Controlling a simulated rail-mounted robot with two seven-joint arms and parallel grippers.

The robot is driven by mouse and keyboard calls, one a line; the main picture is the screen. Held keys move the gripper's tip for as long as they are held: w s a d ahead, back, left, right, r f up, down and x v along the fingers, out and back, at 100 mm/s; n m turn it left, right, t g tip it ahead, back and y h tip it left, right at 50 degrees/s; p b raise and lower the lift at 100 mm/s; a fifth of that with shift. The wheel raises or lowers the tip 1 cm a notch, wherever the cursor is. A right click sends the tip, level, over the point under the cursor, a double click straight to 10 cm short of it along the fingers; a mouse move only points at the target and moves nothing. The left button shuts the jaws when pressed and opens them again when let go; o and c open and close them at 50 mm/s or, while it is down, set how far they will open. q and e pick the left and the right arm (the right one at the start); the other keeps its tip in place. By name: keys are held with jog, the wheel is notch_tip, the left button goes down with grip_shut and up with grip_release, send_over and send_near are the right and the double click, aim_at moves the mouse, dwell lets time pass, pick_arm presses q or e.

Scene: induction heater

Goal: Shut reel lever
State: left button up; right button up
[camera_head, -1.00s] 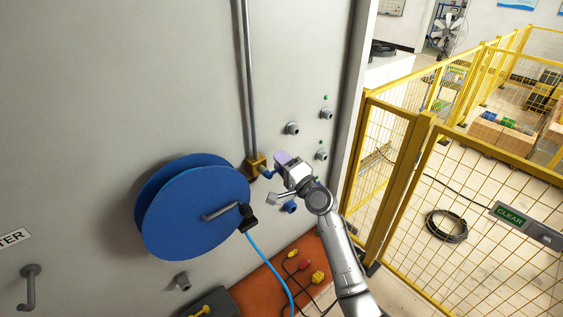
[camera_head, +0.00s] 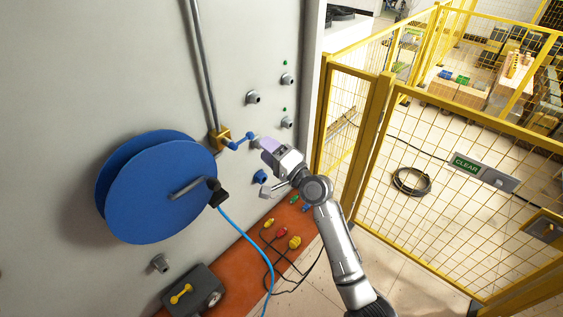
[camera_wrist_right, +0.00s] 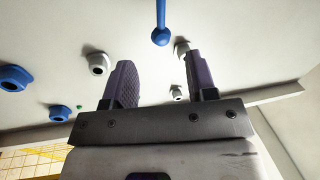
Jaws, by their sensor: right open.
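The blue reel lever (camera_head: 237,142) sticks out from a brass valve (camera_head: 219,138) at the foot of a grey pipe, just right of the big blue reel (camera_head: 160,190). Its round blue end also shows in the right wrist view (camera_wrist_right: 161,36), at the top, in the gap between the finger directions but beyond the tips. My right gripper (camera_head: 266,147) is just right of the lever end, open and empty. Its two dark fingers (camera_wrist_right: 161,75) stand apart in the wrist view. Contact with the lever is not seen. My left gripper is not in view.
Grey knobs (camera_head: 253,97) and a blue socket (camera_head: 260,177) protrude from the panel close to the gripper. A blue hose (camera_head: 248,244) hangs from the reel over an orange surface with coloured plugs (camera_head: 282,232). A yellow mesh fence (camera_head: 440,190) stands at right.

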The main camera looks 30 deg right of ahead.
jog(key=shift+b+v, duration=0.3)
jog(key=shift+v, duration=2.2)
jog(key=s+a+f+n+g+h+p, duration=0.1)
jog(key=s+f+n+g+p, duration=0.3)
jog(key=s, duration=0.9)
jog(key=s+a+f+n+g+h+p, duration=0.2)
jog(key=s+a+f+n+g+p, duration=0.2)
jog(key=s, duration=0.9)
jog(key=s+a+f+n+g+h+p, duration=0.2)
jog(key=s+f+n+g, duration=0.4)
jog(key=s, duration=0.6)
jog(key=shift+s+a+f+n+g+p, duration=0.4)
jog(key=shift+a+g+p, duration=0.15)
jog(key=shift+g+p, duration=0.4)
